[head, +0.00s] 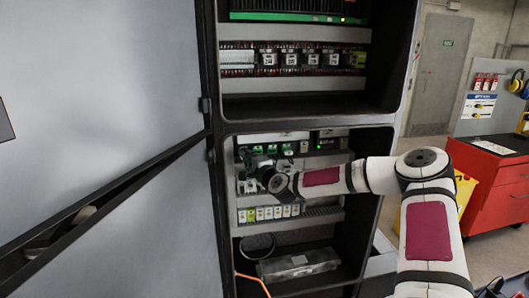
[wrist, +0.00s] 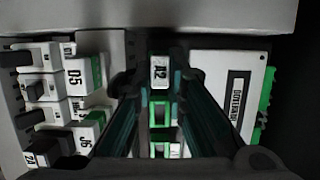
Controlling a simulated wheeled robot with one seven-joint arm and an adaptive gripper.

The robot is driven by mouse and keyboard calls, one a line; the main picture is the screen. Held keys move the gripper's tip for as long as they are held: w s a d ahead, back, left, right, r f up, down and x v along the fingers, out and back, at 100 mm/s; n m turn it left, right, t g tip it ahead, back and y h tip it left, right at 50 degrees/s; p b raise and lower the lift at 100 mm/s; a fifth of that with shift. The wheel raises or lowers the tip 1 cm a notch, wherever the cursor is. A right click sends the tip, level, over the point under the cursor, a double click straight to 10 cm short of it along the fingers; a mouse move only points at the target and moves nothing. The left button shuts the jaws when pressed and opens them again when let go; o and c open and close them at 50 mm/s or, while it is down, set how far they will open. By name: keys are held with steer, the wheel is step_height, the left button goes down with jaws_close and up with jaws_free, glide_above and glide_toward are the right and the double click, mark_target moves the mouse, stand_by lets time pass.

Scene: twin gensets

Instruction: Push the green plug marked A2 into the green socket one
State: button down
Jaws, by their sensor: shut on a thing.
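My gripper (head: 258,172) reaches into the lower bay of the open cabinet in the head view, in front of the rows of modules. In the wrist view its two dark fingers (wrist: 161,78) come together around a small plug with a white label (wrist: 160,72); the label seems to read A2. The gripper is shut on this plug. Green-framed parts (wrist: 160,113) show between the fingers, nearer the palm. I cannot tell which is green socket one, nor whether the plug touches a socket. In the head view my gripper hides the plug.
A white module with a green edge (wrist: 228,95) stands close on the right in the wrist view. Modules marked D5 (wrist: 76,78) and J6 stand on the left. In the head view, the cabinet's open door (head: 100,130) is on the left, and a red tool cabinet (head: 490,185) is at the right.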

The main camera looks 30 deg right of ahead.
steer(key=shift+w, duration=0.1)
stand_by(0.5)
steer(key=c, duration=1.5)
jaws_free()
steer(key=shift+c, duration=0.2)
steer(key=s, duration=1.2)
steer(key=shift+d, duration=0.2)
steer(key=shift+s, duration=0.1)
